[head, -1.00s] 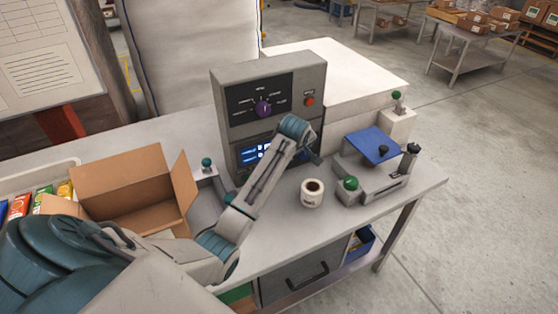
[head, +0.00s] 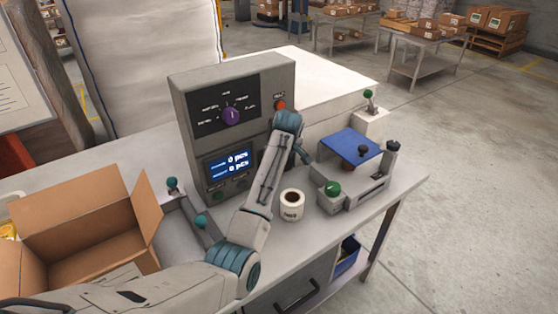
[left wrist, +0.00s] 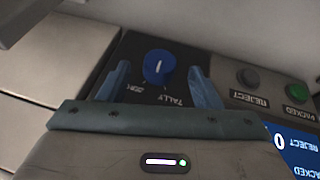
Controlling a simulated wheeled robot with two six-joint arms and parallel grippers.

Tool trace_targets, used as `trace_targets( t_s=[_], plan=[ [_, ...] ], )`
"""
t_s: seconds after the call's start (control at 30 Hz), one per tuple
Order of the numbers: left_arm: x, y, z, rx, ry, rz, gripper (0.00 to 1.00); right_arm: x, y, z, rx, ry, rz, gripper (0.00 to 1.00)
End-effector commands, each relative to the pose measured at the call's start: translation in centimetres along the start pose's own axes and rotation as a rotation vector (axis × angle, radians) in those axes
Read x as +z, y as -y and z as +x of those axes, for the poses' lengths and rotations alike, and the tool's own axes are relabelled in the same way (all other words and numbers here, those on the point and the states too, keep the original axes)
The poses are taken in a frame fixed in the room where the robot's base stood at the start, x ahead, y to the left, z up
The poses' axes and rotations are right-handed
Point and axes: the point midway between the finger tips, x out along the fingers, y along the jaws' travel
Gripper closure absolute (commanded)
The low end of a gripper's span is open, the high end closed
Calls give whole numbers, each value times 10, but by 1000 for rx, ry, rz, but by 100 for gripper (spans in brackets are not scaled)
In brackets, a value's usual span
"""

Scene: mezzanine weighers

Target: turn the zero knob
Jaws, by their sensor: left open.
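A blue round knob (left wrist: 158,66) with a pale pointer line sits on a black panel (left wrist: 200,56) in the left wrist view, with an upside-down "TALLY" label beside it. My left gripper (left wrist: 157,73) is open, with one finger on each side of the knob; I see gaps and cannot tell any contact. In the head view the grey weigher console (head: 186,130) stands on the bench, with a purple selector knob (head: 231,116) high on its front. My left arm covers the console's lower right front there, hiding the blue knob and my gripper. My right gripper is not in view.
Near the blue knob are a grey reject button (left wrist: 248,77), a green packed button (left wrist: 295,92) and a lit screen (left wrist: 292,150).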

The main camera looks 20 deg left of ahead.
Motion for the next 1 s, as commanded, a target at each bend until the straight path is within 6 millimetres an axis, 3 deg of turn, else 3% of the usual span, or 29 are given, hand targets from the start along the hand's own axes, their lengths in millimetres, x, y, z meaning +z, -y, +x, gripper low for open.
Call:
trace_targets(
  t_s=[0.2, 0.57, 0.8, 1.0],
  plan=[
    [0, 1, 26, -2, 1, 1, 42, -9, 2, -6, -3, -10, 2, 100],
    [0, 1, 31, 0, 0, 0, 42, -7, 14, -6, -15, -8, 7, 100],
    [0, 1, 31, 0, 0, 0, 86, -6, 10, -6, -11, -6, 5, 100],
    [0, 1, 31, 9, 1, -5, 86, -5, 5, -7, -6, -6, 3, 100]
  ],
)
